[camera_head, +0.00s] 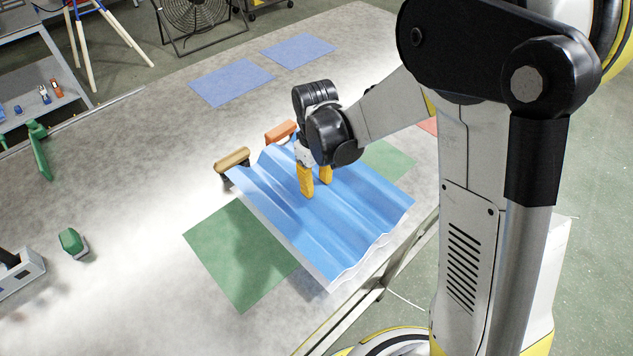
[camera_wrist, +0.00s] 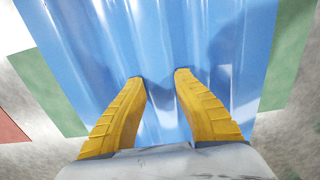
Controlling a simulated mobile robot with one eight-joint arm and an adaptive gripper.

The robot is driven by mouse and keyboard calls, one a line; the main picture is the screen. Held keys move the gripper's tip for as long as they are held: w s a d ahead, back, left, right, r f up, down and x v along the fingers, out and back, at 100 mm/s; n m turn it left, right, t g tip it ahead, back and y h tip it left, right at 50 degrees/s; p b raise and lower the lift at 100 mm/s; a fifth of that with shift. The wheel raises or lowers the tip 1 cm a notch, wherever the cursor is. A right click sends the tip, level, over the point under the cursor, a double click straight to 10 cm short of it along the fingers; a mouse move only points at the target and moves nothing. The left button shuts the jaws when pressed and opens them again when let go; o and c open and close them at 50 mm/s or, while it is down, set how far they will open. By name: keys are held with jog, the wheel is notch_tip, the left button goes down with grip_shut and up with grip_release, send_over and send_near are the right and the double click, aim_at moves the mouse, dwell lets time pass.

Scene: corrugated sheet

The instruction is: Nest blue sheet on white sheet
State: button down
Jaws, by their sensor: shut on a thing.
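The blue corrugated sheet (camera_head: 365,205) lies over the middle of the table with its ridges running lengthwise. It fills much of the wrist view (camera_wrist: 225,40). A thin pale, wavy edge of the white sheet (camera_head: 343,279) shows beneath its front edge; the rest is hidden, and I cannot tell whether the ridges are fully seated. My gripper (camera_head: 316,184) points down onto the blue sheet. Its yellow fingers, also seen in the wrist view (camera_wrist: 160,75), are shut on a ridge of the blue sheet, one on each side.
Green mats (camera_head: 238,258) show at both sides of the sheets. A tan-handled tool (camera_head: 232,159) and an orange block (camera_head: 281,132) stand by the back edge. Blue mats (camera_head: 231,82) lie farther back. A green-topped tool (camera_head: 71,241) stands at left. The left tabletop is mostly clear.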

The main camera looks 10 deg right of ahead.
jog(key=shift+f+b, duration=2.05)
jog(key=shift+f, duration=0.7)
jog(key=c, duration=1)
grip_release()
jog(key=shift+r, duration=0.15)
notch_tip(320, 180, up, 12)
jog(key=shift+f, duration=0.1)
